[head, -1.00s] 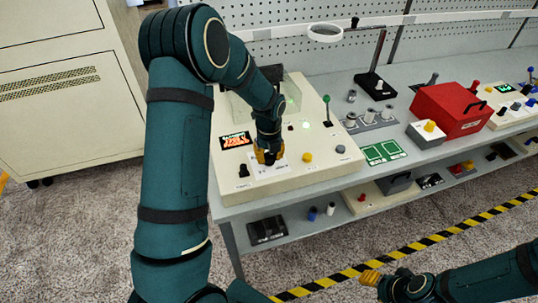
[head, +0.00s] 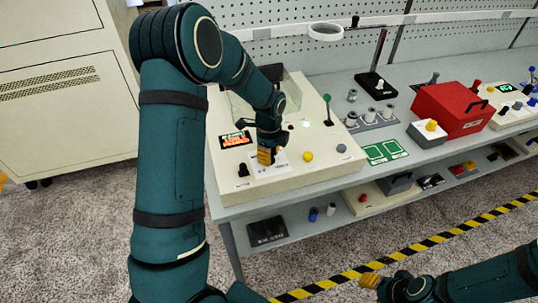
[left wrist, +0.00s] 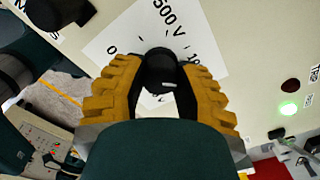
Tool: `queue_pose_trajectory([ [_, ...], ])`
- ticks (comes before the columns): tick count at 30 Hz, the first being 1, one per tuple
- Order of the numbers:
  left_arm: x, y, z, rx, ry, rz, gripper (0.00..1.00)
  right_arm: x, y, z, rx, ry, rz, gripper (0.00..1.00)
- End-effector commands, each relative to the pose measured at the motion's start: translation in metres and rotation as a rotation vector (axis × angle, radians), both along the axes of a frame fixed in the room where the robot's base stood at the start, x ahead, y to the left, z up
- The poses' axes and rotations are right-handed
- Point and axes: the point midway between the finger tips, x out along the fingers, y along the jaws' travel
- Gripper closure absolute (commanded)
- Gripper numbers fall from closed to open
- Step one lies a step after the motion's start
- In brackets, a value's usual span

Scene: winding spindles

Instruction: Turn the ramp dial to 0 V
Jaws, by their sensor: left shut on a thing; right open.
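The ramp dial (left wrist: 160,68) is a black knob on a white scale card (left wrist: 118,42) marked "0" and "500 V", with another number partly hidden. My left gripper (left wrist: 158,80) has its yellow fingers on either side of the knob and is shut on it. A short white mark shows on the knob. In the head view my left gripper (head: 265,156) is over the cream console (head: 290,178) and hides the dial; the card (head: 282,168) shows beside it. My right gripper (head: 371,280) is open and empty at the lower right, away from the bench.
The console has a lit readout (head: 235,140), too small to read, a black knob (head: 243,170), a yellow button (head: 308,156) and a green-tipped lever (head: 327,108). A red box (head: 450,108) stands farther right. A lower shelf holds small parts.

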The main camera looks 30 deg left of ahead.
Motion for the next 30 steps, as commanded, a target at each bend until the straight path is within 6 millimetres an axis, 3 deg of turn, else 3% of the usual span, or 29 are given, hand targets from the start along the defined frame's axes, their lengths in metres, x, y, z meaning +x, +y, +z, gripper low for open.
queue_pose_trajectory([
  [30,-0.001,-0.001,-0.001,0.0,0.003,0.964,1.0,0.0,0.001,-0.014,-0.003,0.001,0.0,0.53],
])
